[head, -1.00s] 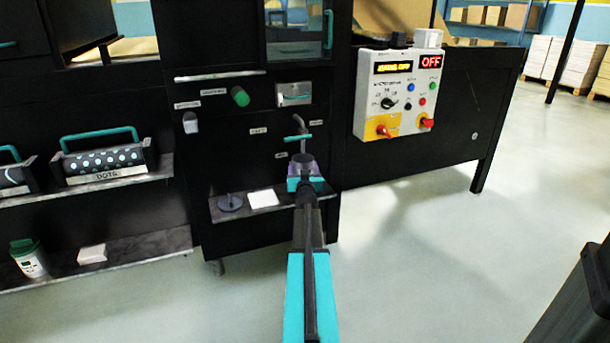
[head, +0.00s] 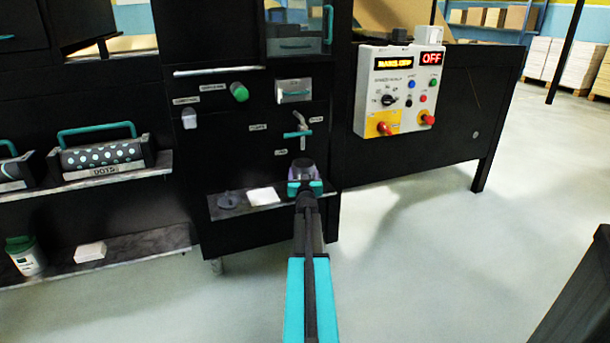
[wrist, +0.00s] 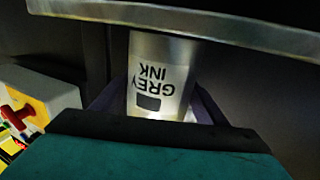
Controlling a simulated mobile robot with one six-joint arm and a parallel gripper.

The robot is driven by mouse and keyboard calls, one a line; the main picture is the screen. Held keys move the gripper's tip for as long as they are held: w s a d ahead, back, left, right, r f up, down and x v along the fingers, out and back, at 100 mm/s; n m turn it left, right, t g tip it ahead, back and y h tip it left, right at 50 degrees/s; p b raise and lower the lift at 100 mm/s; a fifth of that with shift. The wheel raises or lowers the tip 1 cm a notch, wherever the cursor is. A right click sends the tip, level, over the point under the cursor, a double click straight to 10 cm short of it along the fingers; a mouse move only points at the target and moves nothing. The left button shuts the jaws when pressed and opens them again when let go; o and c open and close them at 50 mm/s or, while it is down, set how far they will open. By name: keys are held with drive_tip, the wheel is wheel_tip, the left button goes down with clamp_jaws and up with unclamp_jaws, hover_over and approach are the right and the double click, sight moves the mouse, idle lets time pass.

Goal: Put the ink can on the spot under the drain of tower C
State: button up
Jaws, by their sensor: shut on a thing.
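The ink can (wrist: 160,75) is silver with black lettering "GREY INK", which reads upside down in the wrist view. My gripper (head: 305,180) is shut on it, with a purple finger on each side. In the head view the can is mostly hidden by my gripper. The drain tap (head: 299,131), with a teal handle, is on the black tower front (head: 230,140) just above my gripper. A narrow metal shelf (head: 225,211) is below it. Its edge crosses the can's end in the wrist view (wrist: 200,24); I cannot tell whether they touch. The spot and tower letter are not readable.
A dark round piece (head: 229,200) and a white block (head: 263,196) lie on the shelf, left of my gripper. A control panel (head: 400,92) with red knobs stands to the right. A green-lidded can (head: 25,255) is on the lower left shelf.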

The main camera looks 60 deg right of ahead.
drive_tip(key=shift+f, duration=0.1)
idle(0.3)
drive_tip(key=o, duration=1.2)
drive_tip(key=shift+r, duration=0.2)
drive_tip(key=shift+p+v, duration=0.35)
drive_tip(key=shift+v, duration=0.8)
drive_tip(key=shift+p+v, duration=1.25)
drive_tip(key=shift+v, duration=3.6)
drive_tip(key=shift+w, duration=0.1)
